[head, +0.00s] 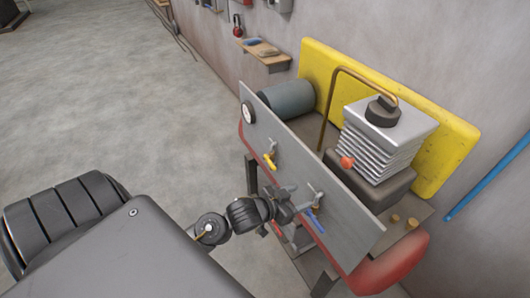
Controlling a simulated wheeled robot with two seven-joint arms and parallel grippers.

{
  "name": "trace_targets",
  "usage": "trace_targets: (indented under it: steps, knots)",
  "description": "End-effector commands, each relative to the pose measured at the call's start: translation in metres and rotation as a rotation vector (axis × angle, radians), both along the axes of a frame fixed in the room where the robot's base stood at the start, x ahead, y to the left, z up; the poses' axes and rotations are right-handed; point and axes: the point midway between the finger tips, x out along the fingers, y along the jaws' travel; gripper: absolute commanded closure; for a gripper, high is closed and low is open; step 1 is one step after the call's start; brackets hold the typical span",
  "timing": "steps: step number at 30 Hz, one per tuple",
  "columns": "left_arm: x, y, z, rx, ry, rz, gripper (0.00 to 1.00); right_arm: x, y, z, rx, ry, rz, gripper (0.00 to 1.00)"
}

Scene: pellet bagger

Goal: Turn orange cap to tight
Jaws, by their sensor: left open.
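The orange cap (346,162) is a small round orange-red knob. It sits on the front of the dark base (375,180) under the grey bellows, behind the upper edge of the grey panel. My left gripper (293,203) is open in front of the panel, low and to the left of the cap and apart from it. It is close to the valve with the blue handle (314,220). Its fingers are small and dark here, and I cannot tell whether they touch the valve. My right gripper is not in view.
The grey panel (340,228) also carries a yellow-handled valve (269,161) and a gauge (248,113). A bent brown pipe (325,110) rises behind it to the bellows (378,140). A yellow board (430,120) stands behind.

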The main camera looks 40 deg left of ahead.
Motion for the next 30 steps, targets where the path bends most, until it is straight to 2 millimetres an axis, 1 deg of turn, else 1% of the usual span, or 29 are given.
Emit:
trace_targets:
  steps: [1,9,15,18,24,30]
  knots:
    - [-0.009,0.001,-0.006,0.012,0.037,0.017,0.45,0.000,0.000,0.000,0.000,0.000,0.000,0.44]
    - [-0.056,0.010,-0.038,0.092,0.242,0.091,0.45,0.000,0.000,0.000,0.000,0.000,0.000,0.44]
    - [-0.091,0.015,-0.058,0.134,0.383,0.125,0.45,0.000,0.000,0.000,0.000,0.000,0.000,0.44]
    - [-0.104,0.017,-0.066,0.149,0.440,0.135,0.45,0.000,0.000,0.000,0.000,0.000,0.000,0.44]
    - [-0.122,0.018,-0.076,0.167,0.513,0.145,0.45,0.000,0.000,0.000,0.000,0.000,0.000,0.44]
    - [-0.128,0.019,-0.079,0.174,0.537,0.146,0.45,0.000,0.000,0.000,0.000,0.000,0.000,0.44]
